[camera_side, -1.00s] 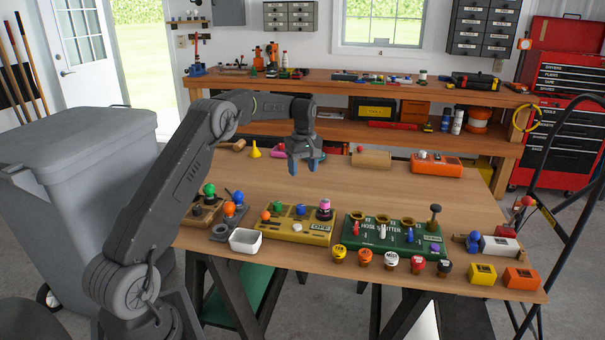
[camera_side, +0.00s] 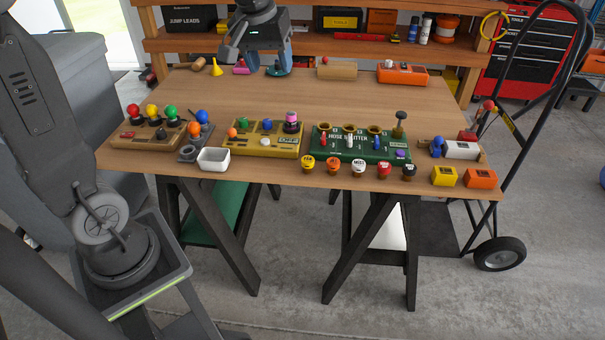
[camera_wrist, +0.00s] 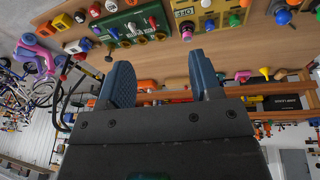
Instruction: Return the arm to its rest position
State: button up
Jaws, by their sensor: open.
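My gripper (camera_side: 262,58) is in the upper part of the side view, at or above the far edge of the wooden table (camera_side: 330,95). In the wrist view its two blue-grey fingers (camera_wrist: 163,85) stand well apart with nothing between them. In the side view my forearm is largely out of the picture, and its lower links are at the left. How high my gripper is over the table is hard to tell.
A yellow funnel (camera_side: 216,68), a wooden cylinder (camera_side: 337,72) and an orange block (camera_side: 402,75) sit along the far edge. Near the front are a white tray (camera_side: 213,160), an olive board (camera_side: 262,141) and a green hose splitter board (camera_side: 358,146). The table's middle is clear.

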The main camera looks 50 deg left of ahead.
jog(key=s+d+f+m+t, duration=0.1)
jog(key=s+d+f+m, duration=0.1)
jog(key=s, duration=0.6)
jog(key=s+d+f+m+t, duration=0.1)
jog(key=s+d+f+m, duration=0.1)
jog(key=s+d+m, duration=0.3)
jog(key=s+d, duration=0.2)
jog(key=s, duration=0.2)
jog(key=shift+s+d+t+h, duration=0.2)
jog(key=shift+d+t+h, duration=0.1)
jog(key=shift+t+h, duration=0.1)
jog(key=shift+c, duration=0.4)
